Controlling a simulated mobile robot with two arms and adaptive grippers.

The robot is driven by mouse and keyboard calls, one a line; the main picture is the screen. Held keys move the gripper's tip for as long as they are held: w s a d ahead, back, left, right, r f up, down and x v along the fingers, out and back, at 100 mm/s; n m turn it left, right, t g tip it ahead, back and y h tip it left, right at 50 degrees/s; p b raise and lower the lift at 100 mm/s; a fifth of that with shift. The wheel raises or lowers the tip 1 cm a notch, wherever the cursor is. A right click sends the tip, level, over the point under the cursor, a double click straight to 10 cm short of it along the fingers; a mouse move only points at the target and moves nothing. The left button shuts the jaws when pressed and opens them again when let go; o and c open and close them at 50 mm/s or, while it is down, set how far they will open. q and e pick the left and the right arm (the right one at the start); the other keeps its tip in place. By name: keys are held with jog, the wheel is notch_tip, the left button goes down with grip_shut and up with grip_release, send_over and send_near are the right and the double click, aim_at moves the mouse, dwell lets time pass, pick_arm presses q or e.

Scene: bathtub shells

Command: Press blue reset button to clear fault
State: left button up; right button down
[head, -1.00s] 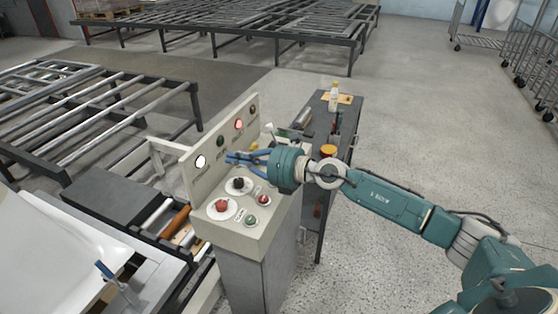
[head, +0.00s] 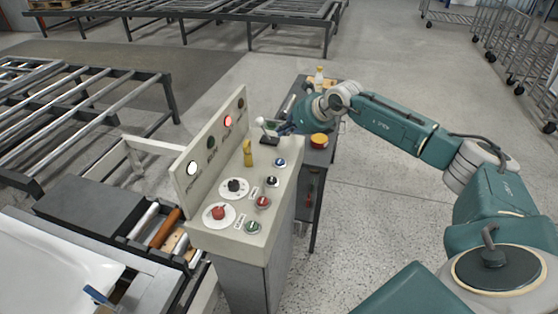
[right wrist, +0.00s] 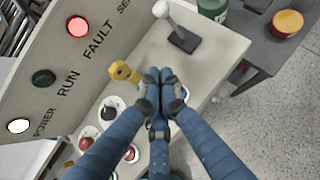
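The blue button (head: 280,162) sits on the sloped top of the control box (head: 230,242), the farthest in a row with black, red and green buttons. The fault lamp (head: 228,121) glows red; it also shows in the right wrist view (right wrist: 77,27). My right gripper (head: 285,129) is above the far end of the box, beyond the blue button and apart from it in the head view. In the right wrist view its blue fingers (right wrist: 160,78) are together and empty. The blue button is hidden there, probably behind the fingers. My left gripper is not in view.
A yellow knob (head: 247,153) and a white-tipped lever (head: 265,127) stand up from the box near the gripper. The power lamp (head: 191,168) is lit white. A dark cart with a red-and-yellow button (head: 319,140) stands behind. Floor at right is clear.

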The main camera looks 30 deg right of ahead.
aim_at(282, 161)
notch_tip(282, 161, down, 8)
jog(key=b, duration=0.5)
jog(key=shift+w+a+f, duration=0.1)
jog(key=shift+f, duration=0.05)
jog(key=shift+f+b, duration=0.35)
jog(key=shift+f, duration=0.05)
jog(key=shift+r, duration=0.1)
dwell(0.8)
jog(key=shift+f+b, duration=0.3)
jog(key=shift+f, duration=0.15)
